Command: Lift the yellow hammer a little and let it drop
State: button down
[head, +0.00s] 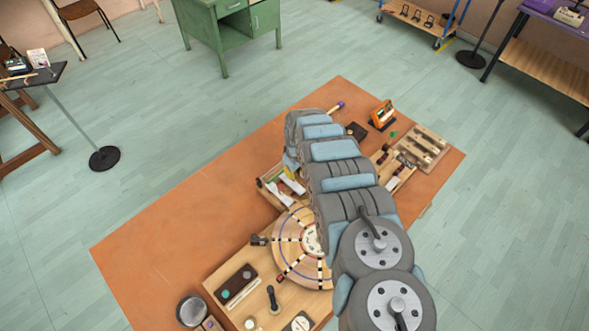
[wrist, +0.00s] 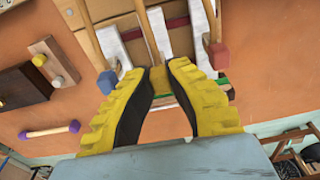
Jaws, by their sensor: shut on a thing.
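A wooden frame (wrist: 92,14) holds white-shafted hammers side by side; it also shows in the head view (head: 262,184). One outer hammer has a blue head (wrist: 107,82), the other a red head (wrist: 218,56). The middle white shaft (wrist: 157,32) runs to between the tips of my gripper (wrist: 163,72). My gripper's ridged yellow fingers with black pads are closed around the end of this middle hammer.
The orange table (head: 160,240) is bare at its left. A round wooden board (head: 290,222) and a panel with knobs (head: 226,266) lie in front of the frame. A purple-ended stick (wrist: 50,131) and a dark box (wrist: 20,85) lie near my gripper.

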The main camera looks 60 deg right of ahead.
jog(key=r+p, duration=0.2)
jog(key=r, duration=0.1)
jog(key=shift+s+a+p, duration=0.1)
jog(key=shift+s+p, duration=0.1)
jog(key=shift+p, duration=0.2)
jog(key=shift+s+a+r+p, duration=0.1)
jog(key=shift+s+r+p, duration=0.2)
jog(key=shift+r+p, duration=0.25)
jog(key=c, duration=1)
grip_release()
